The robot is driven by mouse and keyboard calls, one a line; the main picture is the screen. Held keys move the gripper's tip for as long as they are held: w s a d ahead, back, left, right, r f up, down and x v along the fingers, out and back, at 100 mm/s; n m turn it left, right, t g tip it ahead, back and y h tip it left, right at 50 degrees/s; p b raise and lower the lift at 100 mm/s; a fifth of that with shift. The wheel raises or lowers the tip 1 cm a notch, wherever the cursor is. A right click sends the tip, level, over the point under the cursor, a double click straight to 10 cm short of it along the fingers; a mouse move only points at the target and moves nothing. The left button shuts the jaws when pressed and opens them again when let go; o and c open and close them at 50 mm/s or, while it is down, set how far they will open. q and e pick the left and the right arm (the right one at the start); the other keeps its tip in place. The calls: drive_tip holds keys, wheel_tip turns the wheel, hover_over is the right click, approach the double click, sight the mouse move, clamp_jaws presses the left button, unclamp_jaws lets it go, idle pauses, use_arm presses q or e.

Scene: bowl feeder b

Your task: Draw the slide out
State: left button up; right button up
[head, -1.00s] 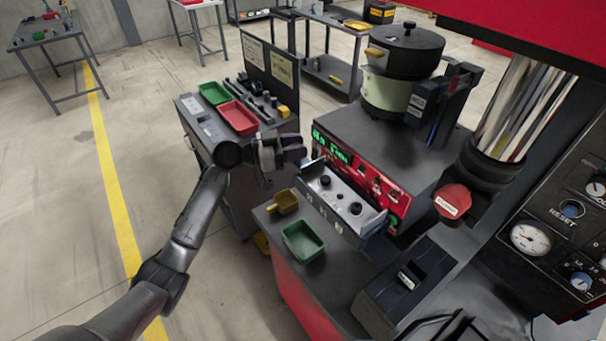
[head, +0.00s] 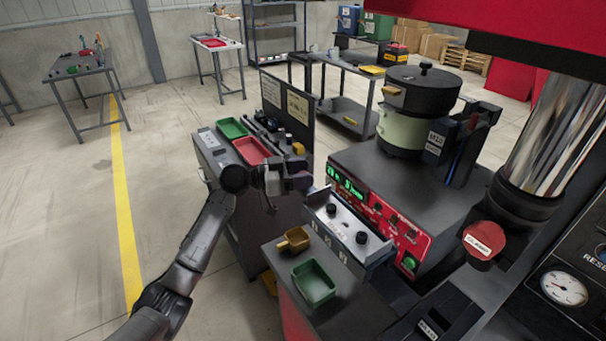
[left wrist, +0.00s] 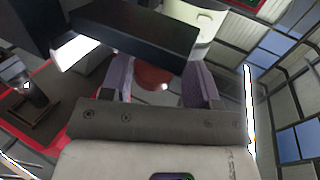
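A grey panel with black knobs (head: 347,228) projects from the front of the red-faced control box (head: 385,215); I cannot tell whether it is the slide. My left gripper (head: 303,183) hangs at the panel's far left end, seemingly just short of it. In the left wrist view the two purple-grey fingers (left wrist: 160,85) stand apart with a gap between them. A rounded reddish thing (left wrist: 154,76) shows in that gap, beyond the fingers, with no clear contact. A dark block (left wrist: 130,38) lies across the view ahead of the left finger. My right gripper is not in view.
A green tray (head: 313,281) and a yellow scoop (head: 294,240) lie on the near ledge. A pale bowl unit with a black pot (head: 422,88) stands on the box. A side bench holds a red tray (head: 251,151) and another green tray (head: 232,128). A red button (head: 484,240) stands at right.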

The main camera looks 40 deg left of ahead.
use_arm(q)
drive_tip(key=shift+s+d, duration=0.1)
drive_tip(key=shift+s, duration=0.1)
drive_tip(key=b+v, duration=0.1)
drive_tip(key=v, duration=1.2)
drive_tip(key=shift+s+a, duration=0.2)
drive_tip(key=shift+a, duration=0.1)
